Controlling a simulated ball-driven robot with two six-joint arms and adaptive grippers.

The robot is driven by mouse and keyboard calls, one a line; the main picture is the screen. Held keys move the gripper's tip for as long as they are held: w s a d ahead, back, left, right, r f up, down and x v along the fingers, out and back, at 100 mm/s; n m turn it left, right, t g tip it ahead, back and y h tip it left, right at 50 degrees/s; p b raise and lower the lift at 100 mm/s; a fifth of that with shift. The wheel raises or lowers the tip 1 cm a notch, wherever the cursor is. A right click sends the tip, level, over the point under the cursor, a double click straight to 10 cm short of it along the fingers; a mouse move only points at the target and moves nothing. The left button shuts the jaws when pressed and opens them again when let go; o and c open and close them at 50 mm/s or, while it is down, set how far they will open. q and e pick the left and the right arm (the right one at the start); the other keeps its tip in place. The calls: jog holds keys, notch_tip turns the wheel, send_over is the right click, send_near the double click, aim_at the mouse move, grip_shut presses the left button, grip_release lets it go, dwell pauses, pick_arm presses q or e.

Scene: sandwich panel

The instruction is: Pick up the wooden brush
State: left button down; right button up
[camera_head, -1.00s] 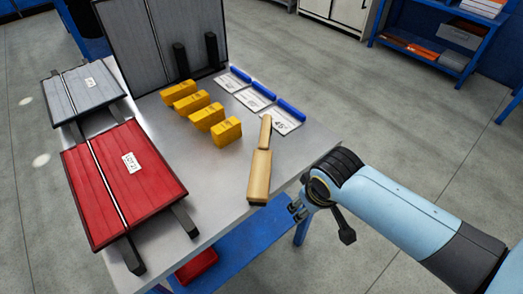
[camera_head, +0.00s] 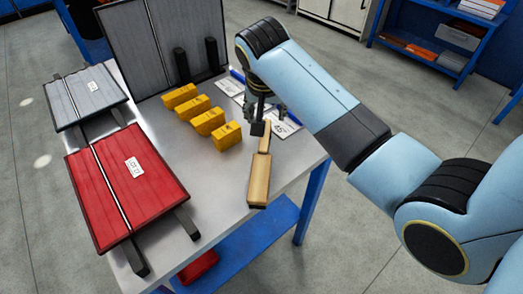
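The wooden brush (camera_head: 259,180) lies on the metal table with its wide block towards the front edge and its narrow handle pointing away. My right gripper (camera_head: 265,122) points down over the far end of the handle. A dark finger part shows beside the handle end. My own wrist hides much of the gripper, so its opening and any contact with the handle cannot be made out. My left gripper is not in view.
Several yellow blocks (camera_head: 210,121) stand left of the brush. White cards with blue strips (camera_head: 285,126) lie behind it, partly covered by my arm. A red panel (camera_head: 125,188) and grey panels (camera_head: 86,94) are at the left. Bare tabletop surrounds the brush block.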

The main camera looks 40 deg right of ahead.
jog(key=shift+x, duration=1.2)
jog(key=x, duration=0.3)
jog(key=b+x, duration=0.1)
jog(key=x, duration=0.1)
jog(key=shift+a+f, duration=0.25)
jog(key=shift+f, duration=0.1)
grip_shut()
